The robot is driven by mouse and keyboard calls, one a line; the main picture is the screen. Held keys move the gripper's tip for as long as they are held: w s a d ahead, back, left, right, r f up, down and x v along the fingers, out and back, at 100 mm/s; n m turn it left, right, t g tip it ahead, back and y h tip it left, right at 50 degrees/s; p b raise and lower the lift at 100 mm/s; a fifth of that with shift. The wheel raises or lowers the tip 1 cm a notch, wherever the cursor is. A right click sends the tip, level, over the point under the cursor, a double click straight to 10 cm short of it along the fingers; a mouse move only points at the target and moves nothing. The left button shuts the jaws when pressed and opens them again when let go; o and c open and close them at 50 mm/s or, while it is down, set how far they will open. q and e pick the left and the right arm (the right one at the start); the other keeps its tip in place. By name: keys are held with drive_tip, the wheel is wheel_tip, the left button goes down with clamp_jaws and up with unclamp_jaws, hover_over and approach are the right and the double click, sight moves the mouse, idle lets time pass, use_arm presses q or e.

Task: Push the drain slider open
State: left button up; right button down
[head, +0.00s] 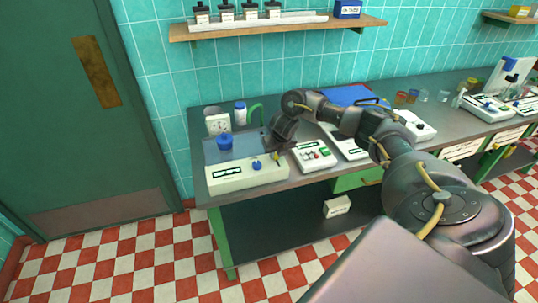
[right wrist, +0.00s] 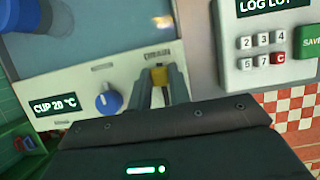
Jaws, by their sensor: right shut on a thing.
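The drain slider, a small yellow tab (right wrist: 159,75), sits at the right end of a cream bath unit's front panel (right wrist: 75,85). My right gripper (right wrist: 160,92) is shut on the tab, with one finger on each side of it. In the head view the unit (head: 240,178) stands at the bench's left end, and my right gripper (head: 277,158) reaches its right front corner. The panel also has a blue knob (right wrist: 108,98) and a display (right wrist: 55,105) reading "CUP 20 °C". The small print by the tab is unreadable. My left gripper is out of view.
A keypad box (head: 312,156) with a red key and green button stands close to the right of the unit. The bench (head: 200,195) ends just left of the unit.

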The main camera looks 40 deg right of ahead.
sight(277, 162)
drive_tip(key=shift+w+d+r, duration=0.1)
drive_tip(key=shift+r, duration=0.05)
drive_tip(key=c, duration=1.6)
unclamp_jaws()
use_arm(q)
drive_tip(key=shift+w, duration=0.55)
use_arm(e)
drive_tip(key=o, duration=0.3)
drive_tip(key=v, duration=0.5)
drive_tip(key=shift+b, duration=0.35)
use_arm(q)
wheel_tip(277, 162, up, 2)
drive_tip(key=p, duration=0.2)
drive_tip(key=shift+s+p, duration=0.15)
drive_tip(key=shift+p, duration=0.2)
use_arm(e)
drive_tip(key=v, duration=0.5)
drive_tip(key=shift+r, duration=0.25)
